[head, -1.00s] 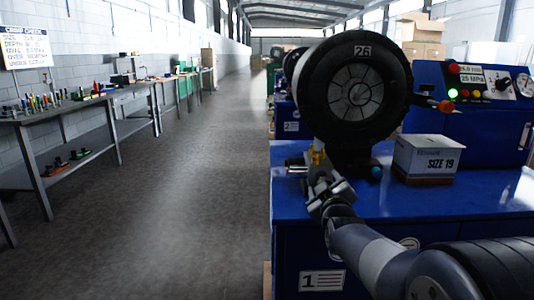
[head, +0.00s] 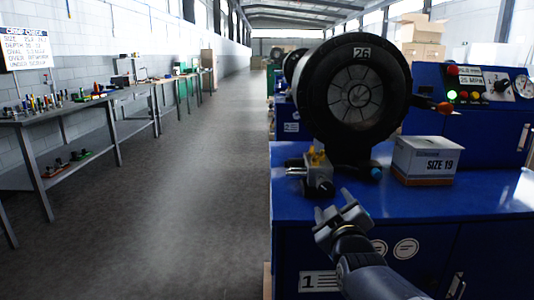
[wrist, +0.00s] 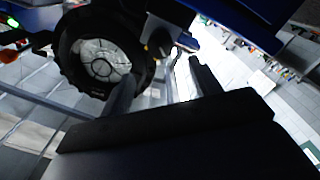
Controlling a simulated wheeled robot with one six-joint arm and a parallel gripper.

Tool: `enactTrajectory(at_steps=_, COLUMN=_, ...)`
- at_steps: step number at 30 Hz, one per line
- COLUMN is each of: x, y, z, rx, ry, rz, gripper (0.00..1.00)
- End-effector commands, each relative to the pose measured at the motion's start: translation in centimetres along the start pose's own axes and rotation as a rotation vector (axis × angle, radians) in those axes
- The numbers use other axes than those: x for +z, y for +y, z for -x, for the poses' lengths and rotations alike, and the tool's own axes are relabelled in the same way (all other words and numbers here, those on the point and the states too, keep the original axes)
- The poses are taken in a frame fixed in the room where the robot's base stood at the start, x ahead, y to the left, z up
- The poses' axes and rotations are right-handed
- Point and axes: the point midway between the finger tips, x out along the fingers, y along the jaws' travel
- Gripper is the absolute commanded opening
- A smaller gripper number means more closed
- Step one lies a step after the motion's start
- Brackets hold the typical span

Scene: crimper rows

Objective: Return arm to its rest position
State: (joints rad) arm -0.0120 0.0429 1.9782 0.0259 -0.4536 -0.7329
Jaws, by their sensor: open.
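My gripper (head: 335,205) is in the head view, in front of the blue crimper bench (head: 440,203), below the round black crimping head marked 26 (head: 356,97). Its two fingers are spread and nothing is between them. The fingers also show in the wrist view (wrist: 160,85), apart, with the crimping head (wrist: 103,58) beyond them on the left. My arm reaches up from the lower right of the head view. A small grey metal fixture with a yellow part (head: 318,172) stands on the bench just beyond my gripper, apart from it.
A white box marked SIZE 19 (head: 426,161) stands on the bench to the right. A control panel with a lit green button (head: 452,96) is behind it. A long workbench with tools (head: 70,108) runs along the left wall. The aisle floor (head: 180,200) between is clear.

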Motion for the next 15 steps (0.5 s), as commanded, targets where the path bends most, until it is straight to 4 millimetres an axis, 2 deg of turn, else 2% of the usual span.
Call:
enactTrajectory(at_steps=1, x=0.2, y=-0.2, z=-1.1, rx=-0.003, ry=-0.004, rz=0.000, gripper=0.59)
enactTrajectory(at_steps=15, x=0.2, y=-0.1, z=-9.0, rx=-0.002, ry=-0.003, rz=-0.001, gripper=0.59)
